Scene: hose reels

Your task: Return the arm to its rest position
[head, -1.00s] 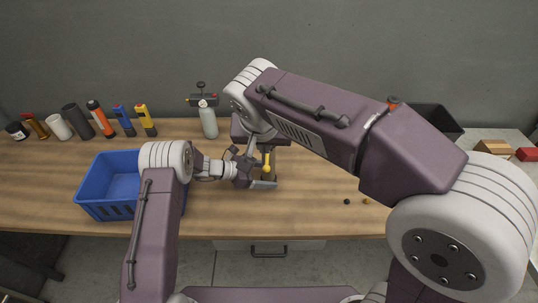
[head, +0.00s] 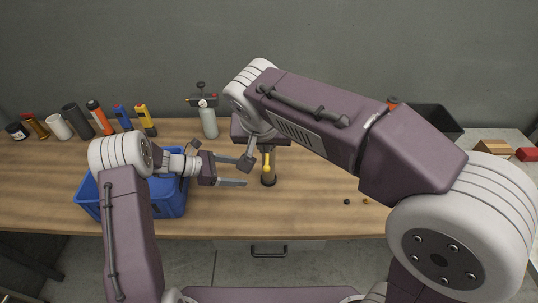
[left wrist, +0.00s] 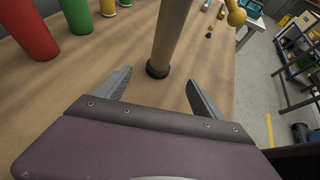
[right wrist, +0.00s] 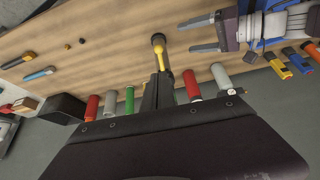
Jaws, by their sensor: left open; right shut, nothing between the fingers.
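My left gripper (head: 238,173) is open and empty, low over the middle of the table, left of an upright post (head: 268,177) with a dark base and a yellow part above. In the left wrist view the left fingers (left wrist: 160,80) are spread, with the brownish post (left wrist: 176,35) standing beyond them, apart from both. My right gripper (right wrist: 160,78) is shut with its fingers together, close to the yellow part (right wrist: 161,55) in the right wrist view. I cannot tell whether they touch. In the head view my right arm hides much of that gripper.
A blue crate (head: 172,204) stands on the wooden table (head: 320,215) behind my left forearm. Several bottles and tubes line the back left, with a grey bottle (head: 209,123) near the middle. A black bin (head: 437,119) stands at the back right.

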